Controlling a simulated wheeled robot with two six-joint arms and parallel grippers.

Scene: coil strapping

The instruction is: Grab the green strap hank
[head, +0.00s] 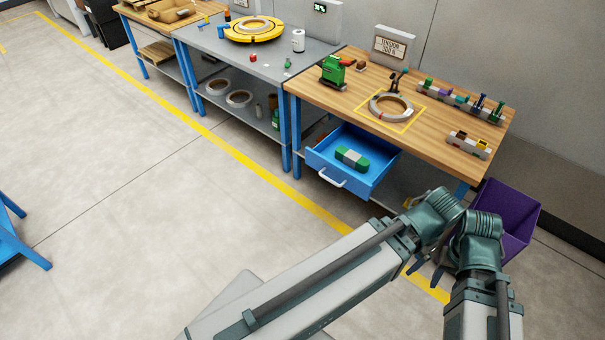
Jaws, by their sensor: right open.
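The green strap hank (345,152) is a rounded green bundle with a pale band around its middle. It lies inside the open blue drawer (383,184) under the wooden workbench. My right gripper (427,271) is low and to the right of the drawer, well apart from the hank. Its dark fingers are open and empty, partly hidden by my own arm. My left gripper is not in view.
The drawer has a pale handle (332,178) at its front. The wooden bench (455,150) above it carries a grey coil (373,108), a green tool (333,70) and several small parts. A purple bin (519,212) stands at the right. Open floor lies in front.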

